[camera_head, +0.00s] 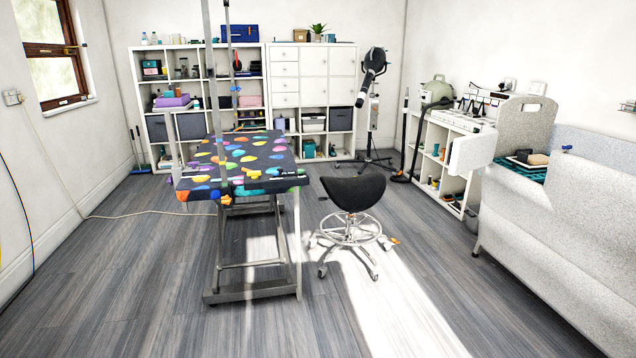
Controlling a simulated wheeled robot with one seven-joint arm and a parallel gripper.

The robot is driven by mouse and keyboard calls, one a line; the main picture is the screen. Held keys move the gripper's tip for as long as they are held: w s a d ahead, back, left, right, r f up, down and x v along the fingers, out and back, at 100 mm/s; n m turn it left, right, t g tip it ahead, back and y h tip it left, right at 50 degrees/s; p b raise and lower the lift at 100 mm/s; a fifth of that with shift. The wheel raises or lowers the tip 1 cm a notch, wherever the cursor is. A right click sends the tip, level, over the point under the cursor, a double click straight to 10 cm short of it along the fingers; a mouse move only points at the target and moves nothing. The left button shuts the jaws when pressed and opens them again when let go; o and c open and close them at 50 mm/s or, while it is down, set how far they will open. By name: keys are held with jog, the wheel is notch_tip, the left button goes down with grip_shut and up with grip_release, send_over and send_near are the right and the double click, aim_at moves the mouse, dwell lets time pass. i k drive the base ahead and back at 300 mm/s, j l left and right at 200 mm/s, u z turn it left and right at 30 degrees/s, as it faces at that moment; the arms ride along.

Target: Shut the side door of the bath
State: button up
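The bath (570,235) is a pale grey speckled tub along the right side, cut off by the right edge of the picture. A raised speckled end panel (515,125) with a slot-shaped opening stands at its far end. A small white panel (472,152) sticks out to the left at that end, beyond the front wall. It looks like the side door standing open, but its hinge is not clear. A teal grate (530,173) shows inside the tub. My gripper is not in view.
A black saddle stool (354,192) on wheels stands mid-floor, left of the bath. A grooming table (238,165) with a colourful spotted top stands further left. Low white shelves (440,160) stand behind the white panel. The floor between stool and bath is clear.

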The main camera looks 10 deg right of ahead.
aim_at(477, 150)
jog(key=i, duration=1.95)
jog(key=i+j+z, duration=0.15)
jog(key=i+z, duration=0.3)
jog(key=i, duration=0.15)
jog(key=i+j+z, duration=0.35)
jog(key=i+z, duration=0.15)
jog(key=i+j+z, duration=0.9)
jog(key=j, duration=0.4)
jog(key=i, duration=0.05)
